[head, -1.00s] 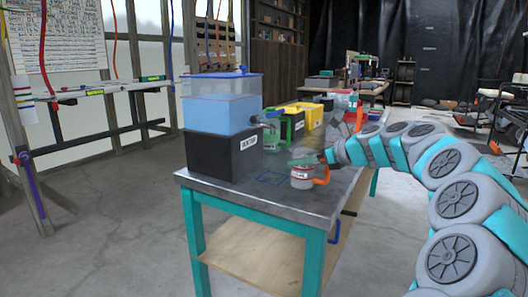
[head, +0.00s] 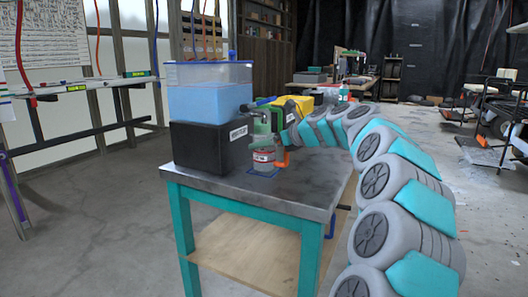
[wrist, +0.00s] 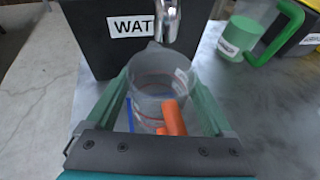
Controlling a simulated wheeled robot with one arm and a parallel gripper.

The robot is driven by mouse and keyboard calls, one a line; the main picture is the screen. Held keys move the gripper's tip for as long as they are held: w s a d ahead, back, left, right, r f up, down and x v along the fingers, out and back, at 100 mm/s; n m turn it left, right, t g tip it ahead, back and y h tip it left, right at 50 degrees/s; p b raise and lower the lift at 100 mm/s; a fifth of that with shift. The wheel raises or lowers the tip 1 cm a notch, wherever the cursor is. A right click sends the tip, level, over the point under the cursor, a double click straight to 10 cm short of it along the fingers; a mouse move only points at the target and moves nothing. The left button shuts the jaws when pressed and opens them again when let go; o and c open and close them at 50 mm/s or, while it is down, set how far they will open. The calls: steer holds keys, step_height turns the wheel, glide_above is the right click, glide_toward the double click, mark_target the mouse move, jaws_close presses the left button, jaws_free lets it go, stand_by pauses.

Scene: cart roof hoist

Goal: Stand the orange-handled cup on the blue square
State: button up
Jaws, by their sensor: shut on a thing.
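The orange-handled cup (head: 264,161) is a clear, upright measuring cup with a white and red label. My gripper (wrist: 158,82) is shut on it, one green finger on each side, with the orange handle toward my wrist. The cup also shows in the wrist view (wrist: 153,103), under or just in front of the metal tap. The blue square (head: 262,183) is an outline on the metal table; the cup stands at or just above it and hides much of it. One blue edge (wrist: 130,115) shows left of the cup. I cannot tell whether the cup's base touches the table.
A black box labelled WATER (head: 208,147) carries a clear tank of blue liquid (head: 208,100), close behind the cup. A green-handled cup (wrist: 240,38) stands to the right, with yellow-topped items beyond. The table's front (head: 270,194) is clear.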

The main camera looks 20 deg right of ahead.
steer(key=shift+f, duration=0.1)
steer(key=shift+f+p, duration=0.15)
steer(key=shift+p, duration=0.15)
steer(key=o, duration=1.1)
steer(key=v, duration=1.2)
steer(key=shift+r, duration=0.2)
steer(key=shift+a, duration=0.1)
